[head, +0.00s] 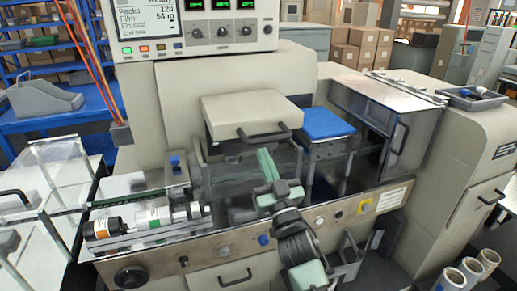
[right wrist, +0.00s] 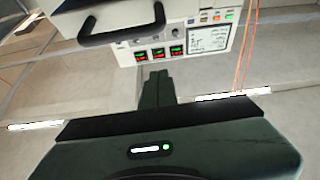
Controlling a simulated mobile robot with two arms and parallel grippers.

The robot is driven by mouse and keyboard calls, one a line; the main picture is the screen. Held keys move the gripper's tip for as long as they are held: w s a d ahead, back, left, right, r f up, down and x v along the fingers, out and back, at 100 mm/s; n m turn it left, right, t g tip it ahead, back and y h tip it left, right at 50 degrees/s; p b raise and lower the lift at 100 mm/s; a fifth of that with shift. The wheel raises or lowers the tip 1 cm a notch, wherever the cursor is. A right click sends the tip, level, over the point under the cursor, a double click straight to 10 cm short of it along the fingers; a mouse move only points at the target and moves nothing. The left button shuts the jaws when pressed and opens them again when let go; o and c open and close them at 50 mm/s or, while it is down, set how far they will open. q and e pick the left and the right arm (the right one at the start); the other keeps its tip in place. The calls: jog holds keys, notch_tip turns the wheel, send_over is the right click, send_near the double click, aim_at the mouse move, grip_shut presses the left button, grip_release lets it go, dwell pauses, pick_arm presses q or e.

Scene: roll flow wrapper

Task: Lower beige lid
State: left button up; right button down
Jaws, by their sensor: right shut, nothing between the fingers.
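The beige lid (head: 252,112) is raised above the machine bed in the middle of the head view. Its black bar handle (head: 264,133) is on its front edge. The lid (right wrist: 82,12) and its handle (right wrist: 122,32) also show at the top left of the right wrist view. My right gripper (head: 266,160) is just below and in front of the handle, apart from it. Its fingers (right wrist: 156,82) are together and empty. My left gripper is not in view.
A blue-topped block (head: 327,124) stands right of the lid, beside a clear guard (head: 385,115). The control panel (head: 195,25) is above and behind.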

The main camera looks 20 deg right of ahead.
jog(key=v, duration=0.2)
jog(key=shift+s, duration=0.45)
